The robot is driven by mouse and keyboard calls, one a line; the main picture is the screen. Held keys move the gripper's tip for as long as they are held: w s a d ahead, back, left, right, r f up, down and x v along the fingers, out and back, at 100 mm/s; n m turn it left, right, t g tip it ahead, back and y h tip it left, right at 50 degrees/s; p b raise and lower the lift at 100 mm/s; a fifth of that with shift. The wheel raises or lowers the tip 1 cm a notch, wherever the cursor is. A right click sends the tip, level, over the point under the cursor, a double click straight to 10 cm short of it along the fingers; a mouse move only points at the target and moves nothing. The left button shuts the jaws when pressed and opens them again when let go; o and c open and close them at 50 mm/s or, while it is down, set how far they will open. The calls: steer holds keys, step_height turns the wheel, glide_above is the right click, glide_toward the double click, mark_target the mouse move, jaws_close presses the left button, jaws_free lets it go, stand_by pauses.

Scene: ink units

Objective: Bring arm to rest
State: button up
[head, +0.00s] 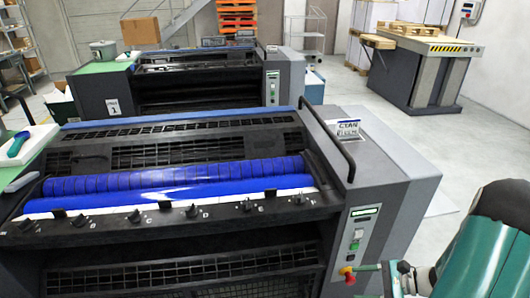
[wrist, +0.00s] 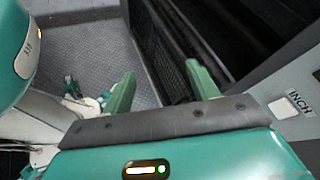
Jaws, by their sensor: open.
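My arm (head: 485,250) shows in teal at the lower right of the head view, beside the right end of the near printing press (head: 400,185). In the wrist view my gripper (wrist: 160,72) has its two green fingers apart, with nothing between them. Past the fingers are grey textured floor and the press's dark mesh front. A grey panel with an INCH label (wrist: 299,103) and a pale square button stands close on the right of the wrist view. I cannot tell whether any part of my arm touches the press.
The near press carries blue rollers (head: 180,178), a CYAN sign (head: 347,127) and a red-and-yellow knob (head: 347,272). A second press (head: 200,75) stands behind it. A table with yellow-black edging (head: 440,48) stands back right. The pale floor (head: 475,125) between is clear.

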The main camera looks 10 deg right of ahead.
steer(key=s+a+r+n+h, duration=0.3)
steer(key=a+r+n, duration=0.3)
steer(key=r, duration=0.3)
steer(key=s+a+r+n+h, duration=0.3)
steer(key=a+r+n+h, duration=0.2)
steer(key=r, duration=0.4)
steer(key=s+a+r+n+h, duration=0.2)
steer(key=a+r+n+h, duration=0.2)
steer(key=a+r+n, duration=0.3)
step_height(320, 180, up, 2)
steer(key=shift+s+r+n, duration=0.25)
steer(key=shift+s+n, duration=0.05)
steer(key=shift+s, duration=0.1)
steer(key=shift+d, duration=0.1)
